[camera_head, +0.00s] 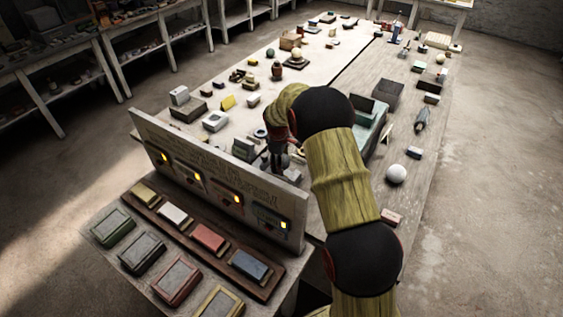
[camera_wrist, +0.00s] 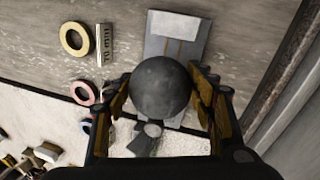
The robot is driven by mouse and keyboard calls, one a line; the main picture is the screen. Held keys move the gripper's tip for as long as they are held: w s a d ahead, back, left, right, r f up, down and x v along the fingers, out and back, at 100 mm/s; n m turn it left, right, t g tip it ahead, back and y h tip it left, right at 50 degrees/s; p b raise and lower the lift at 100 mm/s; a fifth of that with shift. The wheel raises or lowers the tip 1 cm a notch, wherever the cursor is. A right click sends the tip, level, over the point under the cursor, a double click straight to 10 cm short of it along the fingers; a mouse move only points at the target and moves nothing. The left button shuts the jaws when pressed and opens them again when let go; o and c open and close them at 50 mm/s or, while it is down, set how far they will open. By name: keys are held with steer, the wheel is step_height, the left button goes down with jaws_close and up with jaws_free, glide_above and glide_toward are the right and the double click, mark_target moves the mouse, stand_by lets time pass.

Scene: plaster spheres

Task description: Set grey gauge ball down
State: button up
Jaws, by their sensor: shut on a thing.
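The grey gauge ball (camera_wrist: 160,88) is a dark grey sphere in the middle of the wrist view. My gripper (camera_wrist: 160,95) has one finger on each side of the ball and is shut on it. Beyond the ball lies a flat light-grey plate (camera_wrist: 176,30) with faint lines, partly covered by the ball. In the head view my gripper (camera_head: 277,163) is low over the table behind the upright board, and the ball cannot be made out there. I cannot tell whether the ball touches the surface beneath.
The upright board (camera_head: 220,180) with lit yellow lamps stands close to my gripper. In the wrist view, a yellow ring (camera_wrist: 75,39), a small marked block (camera_wrist: 104,44) and a pink ring (camera_wrist: 84,92) lie to the left. A white ball (camera_head: 396,174) sits on the table's right side.

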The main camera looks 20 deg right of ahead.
steer(key=shift+w+f+b, duration=0.1)
steer(key=shift+f+b, duration=0.95)
steer(key=shift+f, duration=1.4)
stand_by(0.5)
steer(key=o, duration=1.8)
steer(key=shift+o, duration=0.2)
steer(key=shift+f, duration=0.1)
steer(key=shift+r+p, duration=1.25)
steer(key=shift+r, duration=0.85)
